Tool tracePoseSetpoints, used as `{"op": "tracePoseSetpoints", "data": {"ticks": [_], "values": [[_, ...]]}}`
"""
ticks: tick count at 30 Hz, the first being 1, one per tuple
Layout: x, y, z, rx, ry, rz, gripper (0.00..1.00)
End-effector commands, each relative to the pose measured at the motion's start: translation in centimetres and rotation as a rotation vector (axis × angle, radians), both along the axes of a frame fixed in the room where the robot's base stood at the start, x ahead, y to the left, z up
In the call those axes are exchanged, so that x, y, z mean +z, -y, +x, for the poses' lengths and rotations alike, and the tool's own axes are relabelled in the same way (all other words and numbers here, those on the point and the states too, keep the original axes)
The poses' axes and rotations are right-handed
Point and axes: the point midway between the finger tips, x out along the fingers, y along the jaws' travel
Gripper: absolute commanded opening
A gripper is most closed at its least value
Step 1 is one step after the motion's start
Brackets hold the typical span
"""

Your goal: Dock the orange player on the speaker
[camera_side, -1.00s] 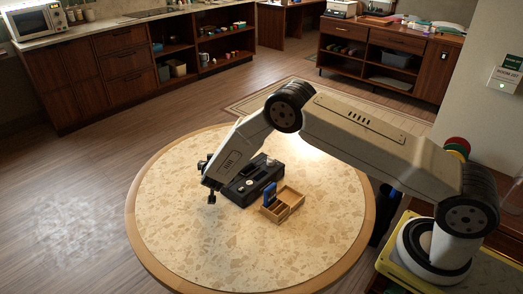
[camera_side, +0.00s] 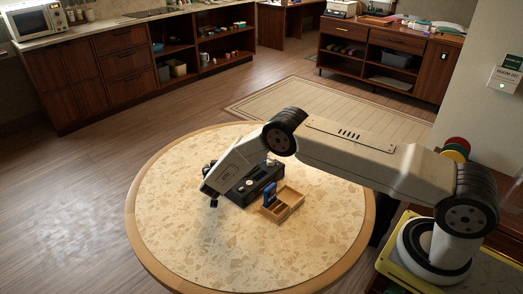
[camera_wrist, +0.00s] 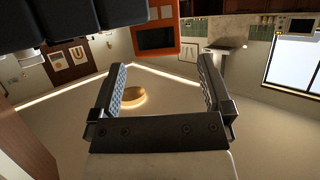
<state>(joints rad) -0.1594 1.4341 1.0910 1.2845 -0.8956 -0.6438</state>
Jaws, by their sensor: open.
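The black speaker (camera_side: 262,182) stands on the round table, partly covered by my arm in the side view. In the wrist view, which looks upside down, a dark body that looks like the speaker (camera_wrist: 75,22) fills the top left. The orange player (camera_wrist: 172,48), with a dark face, shows at top centre, cut off by the frame edge. I cannot tell whether it is seated on the speaker. In the side view it is hidden. My gripper (camera_wrist: 161,64) is open and empty, its fingers spread either side of the player's outline, with the player seemingly beyond the tips.
A wooden divided box (camera_side: 291,197) holding a blue player (camera_side: 269,193) stands right of the speaker. The front and right of the round table (camera_side: 240,255) are clear. Shelving and cabinets stand well back.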

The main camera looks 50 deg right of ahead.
Motion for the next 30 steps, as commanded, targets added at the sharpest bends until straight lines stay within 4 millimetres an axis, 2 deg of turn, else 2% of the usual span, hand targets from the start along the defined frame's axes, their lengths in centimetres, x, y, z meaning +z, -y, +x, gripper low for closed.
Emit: {"op": "tracePoseSetpoints", "data": {"ticks": [11, 20, 30], "values": [[-0.3, 0.5, 0.4, -0.001, 0.0, 0.0, 1.0], [-1.2, 2.5, 1.8, -0.002, -0.001, -0.001, 1.0], [-1.9, 3.7, 3.1, -0.001, 0.0, 0.0, 1.0]]}}
